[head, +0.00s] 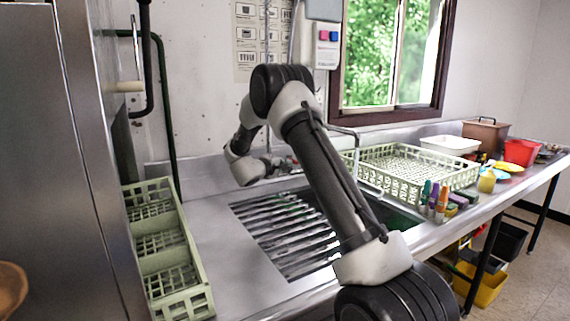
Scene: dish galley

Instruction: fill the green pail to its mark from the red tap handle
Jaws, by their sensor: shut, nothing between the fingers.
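My gripper (277,163) is small and far off, at the end of my wrist above the back of the sink drainer. It looks shut and empty, though its fingertips are hard to make out. A small reddish spot (293,160) shows just right of it; I cannot tell whether this is the red tap handle. A thin metal spout (345,131) rises behind my arm. No green pail can be clearly made out. A dark green patch (402,217) shows in the sink area right of my arm, partly hidden by it; I cannot tell what it is.
A slatted drainer (285,228) lies in the steel counter. A pale green rack (165,250) stands at left and another (405,170) at the back. Coloured bottles (433,200), a white tub (450,145) and a red container (520,151) are at right. A tall steel cabinet (50,150) bounds the left.

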